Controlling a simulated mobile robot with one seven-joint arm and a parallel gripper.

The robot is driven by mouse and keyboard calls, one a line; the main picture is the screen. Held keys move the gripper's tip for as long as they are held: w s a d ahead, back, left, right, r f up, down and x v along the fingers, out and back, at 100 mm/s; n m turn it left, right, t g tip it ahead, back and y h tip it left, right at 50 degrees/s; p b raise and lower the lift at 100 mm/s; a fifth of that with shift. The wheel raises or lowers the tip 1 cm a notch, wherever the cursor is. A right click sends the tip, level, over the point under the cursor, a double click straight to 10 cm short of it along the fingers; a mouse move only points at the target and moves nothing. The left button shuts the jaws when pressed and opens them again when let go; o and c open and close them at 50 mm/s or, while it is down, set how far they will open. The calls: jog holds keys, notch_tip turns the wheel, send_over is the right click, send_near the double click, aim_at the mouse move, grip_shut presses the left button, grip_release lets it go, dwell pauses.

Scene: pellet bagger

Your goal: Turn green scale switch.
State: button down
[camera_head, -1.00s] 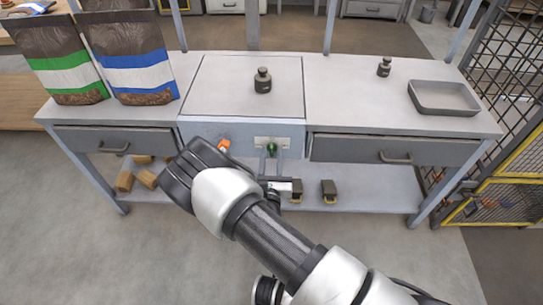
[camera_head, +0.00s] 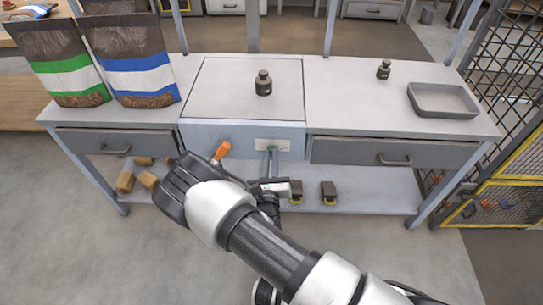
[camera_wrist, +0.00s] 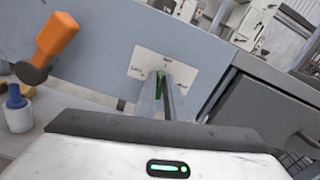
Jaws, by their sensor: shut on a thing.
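The green scale switch (camera_wrist: 160,86) sits on a pale label plate (camera_wrist: 182,72) on the front of the scale's housing. In the head view the switch (camera_head: 272,149) shows only as a small green spot below the bench top. My gripper (camera_wrist: 167,92) is shut on the switch, with its two thin fingers on either side of it. In the head view my gripper (camera_head: 271,163) reaches up to the plate from below. The fingers hide part of the switch and the plate, and the plate's lettering is too small to read surely.
An orange handle (camera_head: 222,150) sticks out left of the switch. A drawer (camera_head: 395,152) with a handle lies to the right, another (camera_head: 115,142) to the left. A dark weight (camera_head: 263,83) stands on the scale top. A grey tray (camera_head: 443,100) and bags (camera_head: 130,60) are on the bench.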

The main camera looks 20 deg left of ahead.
jog(key=shift+s+a+f+n+p, duration=0.1)
jog(key=shift+n+p, duration=0.15)
jog(key=shift+n, duration=0.7)
jog(key=shift+a+n+p, duration=0.1)
jog(key=shift+n+p, duration=0.15)
jog(key=shift+n, duration=0.7)
jog(key=c, duration=1.8)
grip_release()
jog(key=shift+s, duration=0.1)
jog(key=p+v, duration=0.3)
jog(key=v, duration=1.4)
jog(key=shift+s, duration=0.1)
